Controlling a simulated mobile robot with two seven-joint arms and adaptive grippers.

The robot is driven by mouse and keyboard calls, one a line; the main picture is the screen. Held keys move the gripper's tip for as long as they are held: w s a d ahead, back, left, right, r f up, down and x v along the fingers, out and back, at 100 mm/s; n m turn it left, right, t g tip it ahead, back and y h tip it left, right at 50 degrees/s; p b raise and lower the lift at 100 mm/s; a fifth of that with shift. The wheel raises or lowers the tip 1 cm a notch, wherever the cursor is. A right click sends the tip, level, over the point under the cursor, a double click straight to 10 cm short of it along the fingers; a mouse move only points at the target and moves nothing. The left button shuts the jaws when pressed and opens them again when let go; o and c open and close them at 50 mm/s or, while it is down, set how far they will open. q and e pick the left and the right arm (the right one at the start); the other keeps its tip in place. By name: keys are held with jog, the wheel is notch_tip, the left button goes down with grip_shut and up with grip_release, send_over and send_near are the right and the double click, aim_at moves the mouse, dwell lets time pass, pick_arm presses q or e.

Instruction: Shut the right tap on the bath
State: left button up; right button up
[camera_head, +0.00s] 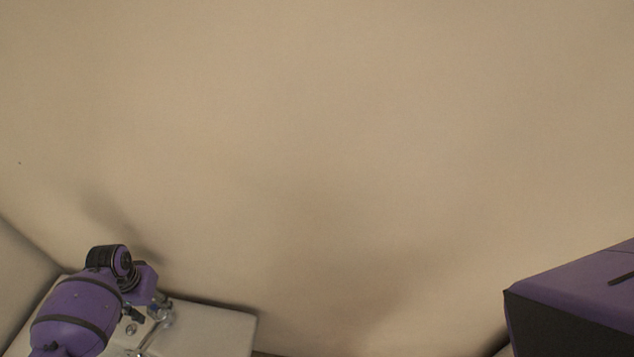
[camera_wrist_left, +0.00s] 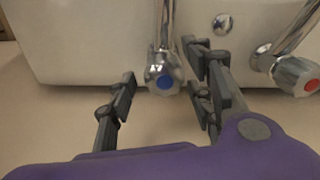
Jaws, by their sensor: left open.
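The white bath (camera_head: 222,333) is at the lower left in the head view, and its side also shows in the left wrist view (camera_wrist_left: 90,45). In the left wrist view, a chrome tap with a blue-marked knob (camera_wrist_left: 163,80) and a chrome tap with a red-marked knob (camera_wrist_left: 298,76) stand at the bath. My left gripper (camera_wrist_left: 161,88) is open, with a dark finger on each side of the blue-marked knob. The fingers look apart from the knob. The red-marked knob is outside the fingers, to the right. My arm partly hides the taps in the head view.
A plain beige wall (camera_head: 330,150) runs behind the bath, close to my left arm. A round chrome fitting (camera_wrist_left: 222,23) sits on the bath between the two taps. The space to the right of the bath looks clear in the head view.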

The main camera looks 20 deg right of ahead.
pick_arm(q)
jog(key=shift+f, duration=0.7)
pick_arm(e)
jog(key=shift+w+a+r, duration=0.1)
jog(key=shift+w+r, duration=0.05)
jog(key=shift+w, duration=0.3)
pick_arm(q)
jog(key=c, duration=1.1)
